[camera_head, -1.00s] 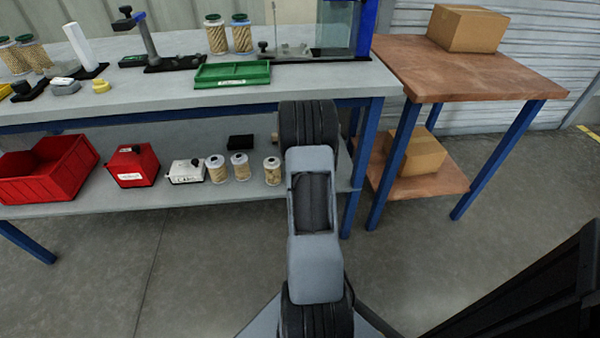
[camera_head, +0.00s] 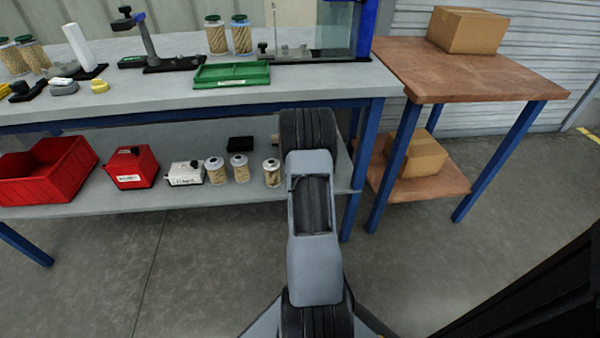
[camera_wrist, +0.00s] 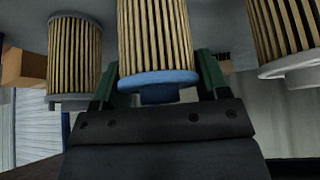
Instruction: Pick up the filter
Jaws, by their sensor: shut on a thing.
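In the wrist view, my gripper (camera_wrist: 155,92) has its green fingers on either side of a pleated tan filter (camera_wrist: 155,40) with a blue end cap, and is shut on it. A pleated filter with a grey cap (camera_wrist: 74,60) stands to the left, and one with a white cap (camera_wrist: 283,35) to the right; both are apart from the fingers. In the head view my own arm hides the gripper. Three small filters stand on the lower shelf there: a left one (camera_head: 215,172), a middle one (camera_head: 240,170) and a right one (camera_head: 272,175). I cannot tell whether the held one is among them.
The lower shelf (camera_head: 130,203) also holds a red bin (camera_head: 45,180), a red box (camera_head: 132,168) and a white box (camera_head: 185,174). The bench top above carries a green tray (camera_head: 232,76). A wooden table (camera_head: 465,75) with cardboard boxes stands at the right.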

